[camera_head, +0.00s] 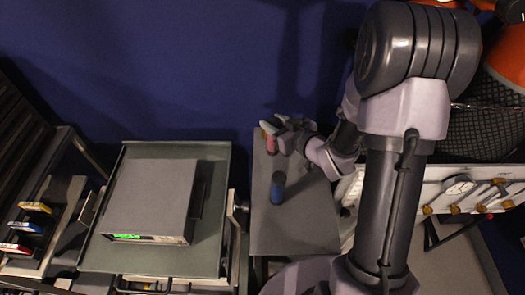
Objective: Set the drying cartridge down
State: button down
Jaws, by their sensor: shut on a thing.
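My gripper (277,127) is at the far end of a narrow grey table (300,232), reaching in from the right. It is shut on a small reddish-pink cylinder (271,145), which looks like the drying cartridge. The cylinder looks upright at the table's far left corner. The fingers partly hide its upper part, and I cannot tell whether its base touches the table. A dark blue upright cylinder (278,187) of similar size stands on the same table, nearer to me and apart from the gripper.
A grey instrument box with a green display (147,200) stands on a tray-topped cart (215,240) to the left. A rack with coloured-label items (32,207) is at the far left. A panel with a gauge (458,187) is at right. The table's near part is clear.

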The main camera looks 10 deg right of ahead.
jog(key=f+b, duration=0.1)
jog(key=f, duration=0.4)
jog(key=shift+s+d+f+b, duration=0.2)
jog(key=shift+f+b, duration=0.15)
jog(key=shift+f, duration=0.2)
jog(key=c, duration=0.9)
grip_release()
jog(key=shift+r, duration=0.1)
